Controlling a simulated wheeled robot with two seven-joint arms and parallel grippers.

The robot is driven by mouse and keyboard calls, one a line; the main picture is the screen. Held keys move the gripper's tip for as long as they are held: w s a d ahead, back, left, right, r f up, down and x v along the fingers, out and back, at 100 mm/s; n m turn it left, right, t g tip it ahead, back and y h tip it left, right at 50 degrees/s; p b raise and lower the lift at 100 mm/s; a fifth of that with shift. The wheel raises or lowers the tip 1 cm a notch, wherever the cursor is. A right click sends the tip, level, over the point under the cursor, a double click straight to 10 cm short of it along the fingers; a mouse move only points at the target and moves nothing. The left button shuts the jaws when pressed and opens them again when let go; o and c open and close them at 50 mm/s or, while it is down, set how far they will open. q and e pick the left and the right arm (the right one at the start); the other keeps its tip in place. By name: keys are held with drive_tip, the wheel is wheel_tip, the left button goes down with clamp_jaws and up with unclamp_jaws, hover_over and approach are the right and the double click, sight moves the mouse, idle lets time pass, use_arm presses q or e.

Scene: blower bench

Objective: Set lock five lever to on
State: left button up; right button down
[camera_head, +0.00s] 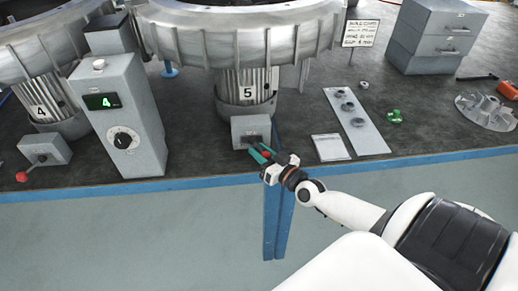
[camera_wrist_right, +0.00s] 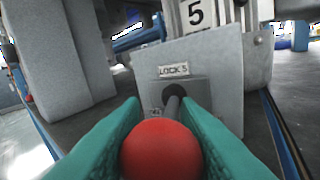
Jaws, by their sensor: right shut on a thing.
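The lock five lever has a red ball knob (camera_wrist_right: 160,148) on a dark rod (camera_wrist_right: 173,105) that comes out of a grey box (camera_wrist_right: 190,60) labelled "LOCK 5". In the head view the lock five box (camera_head: 251,130) stands below the motor marked 5 (camera_head: 247,88), at the bench's front. My right gripper (camera_head: 262,155) is at the lever, with its green fingers on either side of the red knob. It is shut on the knob, which points toward the wrist camera. The on and off marks cannot be read. My left gripper is not in view.
Left of it stand a grey control box (camera_head: 118,120) with a green display reading 4 and the lock four box (camera_head: 45,150) with its red-knobbed lever (camera_head: 22,176). To the right lie a white card (camera_head: 330,147) and a metal plate (camera_head: 356,120). A blue edge runs along the bench front.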

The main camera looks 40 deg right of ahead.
idle(0.5)
drive_tip(key=c, duration=1.1)
unclamp_jaws()
drive_tip(key=shift+d, duration=0.1)
drive_tip(key=shift+s, duration=0.1)
drive_tip(key=s+d, duration=0.1)
drive_tip(key=s, duration=1)
drive_tip(key=shift+s, duration=0.4)
